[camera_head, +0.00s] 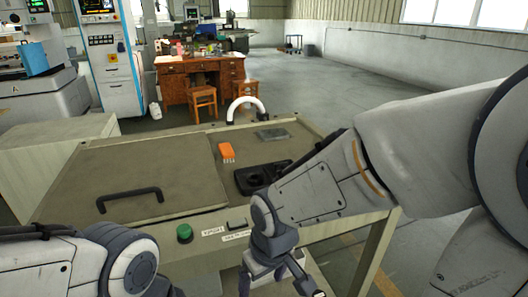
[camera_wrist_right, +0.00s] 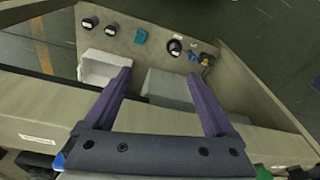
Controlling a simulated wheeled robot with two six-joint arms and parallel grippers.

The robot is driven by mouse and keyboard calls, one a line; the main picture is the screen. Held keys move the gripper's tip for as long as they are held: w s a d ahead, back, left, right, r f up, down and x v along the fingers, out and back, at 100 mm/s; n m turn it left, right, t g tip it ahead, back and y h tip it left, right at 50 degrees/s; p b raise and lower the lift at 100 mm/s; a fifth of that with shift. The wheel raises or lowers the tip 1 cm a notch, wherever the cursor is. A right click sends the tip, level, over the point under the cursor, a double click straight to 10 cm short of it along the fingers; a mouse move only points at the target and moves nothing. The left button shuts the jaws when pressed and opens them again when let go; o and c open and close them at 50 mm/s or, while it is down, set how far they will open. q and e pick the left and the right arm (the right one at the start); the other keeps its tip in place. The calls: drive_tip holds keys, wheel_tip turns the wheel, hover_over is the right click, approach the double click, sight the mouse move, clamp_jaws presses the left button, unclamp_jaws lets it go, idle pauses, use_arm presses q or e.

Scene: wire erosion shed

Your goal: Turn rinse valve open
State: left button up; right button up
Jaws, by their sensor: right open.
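My right gripper (camera_head: 275,284) hangs low in front of the bench's front edge in the head view. In the right wrist view its two purple-grey fingers (camera_wrist_right: 158,76) are spread apart with nothing between them. Beyond the fingertips is a beige panel with several small fittings. A yellow and dark fitting (camera_wrist_right: 207,60) at its right looks like a valve, but I cannot tell for sure that it is the rinse valve or how it is turned. The fingers are apart from it. My left arm enters at the lower left of the head view; its gripper is out of frame.
The bench lid (camera_head: 140,172) has a black handle (camera_head: 130,198). A green button (camera_head: 184,232), orange block (camera_head: 226,152), black tray (camera_head: 262,177) and white curved pipe (camera_head: 246,108) are on the bench. A white bin (camera_wrist_right: 104,69) and grey box (camera_wrist_right: 168,88) lie near the fingers.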

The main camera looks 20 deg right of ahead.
drive_tip(key=w+d+r+m+p, duration=0.3)
drive_tip(key=w+d+r+p, duration=0.1)
drive_tip(key=r+p, duration=0.4)
drive_tip(key=w+d+r+m+p, duration=0.2)
drive_tip(key=w+d+r+p, duration=0.1)
drive_tip(key=r+p, duration=0.55)
drive_tip(key=w+d+m+g, duration=0.1)
drive_tip(key=w+m+g, duration=0.1)
drive_tip(key=w+m, duration=0.55)
drive_tip(key=shift+n+h, duration=0.35)
drive_tip(key=shift+h, duration=0.05)
drive_tip(key=f, duration=0.9)
drive_tip(key=shift+d+f, duration=0.15)
drive_tip(key=shift+d, duration=0.05)
use_arm(q)
wheel_tip(320, 180, up, 20)
drive_tip(key=shift+f, duration=0.2)
use_arm(e)
drive_tip(key=c, duration=1.4)
drive_tip(key=shift+o, duration=0.2)
